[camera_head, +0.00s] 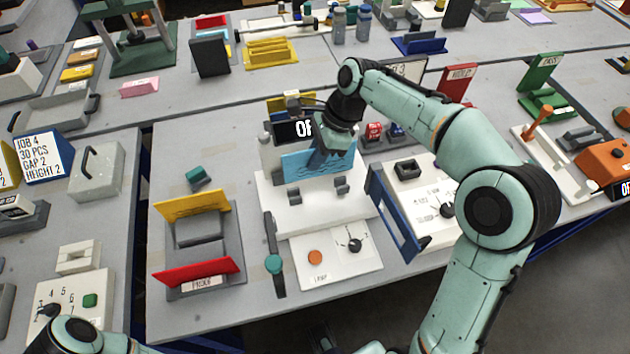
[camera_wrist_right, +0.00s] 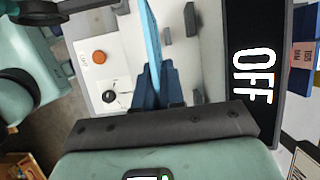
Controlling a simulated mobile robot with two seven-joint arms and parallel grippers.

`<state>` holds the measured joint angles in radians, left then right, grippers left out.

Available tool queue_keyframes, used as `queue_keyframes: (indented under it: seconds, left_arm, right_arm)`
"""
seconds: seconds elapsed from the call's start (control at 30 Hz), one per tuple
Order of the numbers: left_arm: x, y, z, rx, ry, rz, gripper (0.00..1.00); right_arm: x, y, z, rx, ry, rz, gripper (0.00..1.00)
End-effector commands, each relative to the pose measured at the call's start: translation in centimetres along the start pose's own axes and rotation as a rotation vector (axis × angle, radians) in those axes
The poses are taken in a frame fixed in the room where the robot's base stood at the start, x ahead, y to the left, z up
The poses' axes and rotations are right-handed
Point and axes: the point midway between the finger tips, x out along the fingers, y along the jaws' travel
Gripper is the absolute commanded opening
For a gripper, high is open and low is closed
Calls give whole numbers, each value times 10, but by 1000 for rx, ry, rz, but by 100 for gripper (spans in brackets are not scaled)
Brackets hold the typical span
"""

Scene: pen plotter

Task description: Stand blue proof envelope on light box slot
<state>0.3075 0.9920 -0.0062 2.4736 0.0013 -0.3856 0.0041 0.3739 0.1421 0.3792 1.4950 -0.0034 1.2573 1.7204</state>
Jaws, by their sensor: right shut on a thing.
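The blue proof envelope (camera_head: 305,166) is a light blue flat sheet, held upright above the white light box (camera_head: 265,195). My right gripper (camera_head: 327,150) is shut on its upper edge. In the right wrist view the envelope (camera_wrist_right: 152,45) shows edge-on between the fingers (camera_wrist_right: 158,88). Small grey holder blocks on the light box (camera_head: 293,196) show in front of the envelope in the head view. In the wrist view, grey blocks (camera_wrist_right: 195,55) lie to its right. I cannot tell whether its lower edge touches the box. My left gripper is out of view.
A dark OFF display (camera_wrist_right: 255,70) stands behind the light box. A lamp panel (camera_head: 335,262) with an orange button and black knob lies in front. A yellow-and-red rack (camera_head: 195,240) stands left; a blue-framed panel (camera_head: 393,212) stands right.

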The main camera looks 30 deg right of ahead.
Motion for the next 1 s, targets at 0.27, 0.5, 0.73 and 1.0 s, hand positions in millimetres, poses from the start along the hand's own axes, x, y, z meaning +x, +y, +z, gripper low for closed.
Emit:
queue_keyframes:
  seconds: [0.27, 0.5, 0.73, 1.0]
  left_arm:
    - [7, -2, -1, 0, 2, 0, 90]
    - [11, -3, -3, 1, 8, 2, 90]
    - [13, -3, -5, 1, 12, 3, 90]
    - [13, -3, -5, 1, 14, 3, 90]
  right_arm:
    - [37, 0, -16, 1, 0, 1, 0]
    - [61, 0, -26, 2, 0, 3, 0]
    - [77, 0, -32, -1, 0, -2, 0]
    - [80, 0, -33, 0, 0, 0, 0]
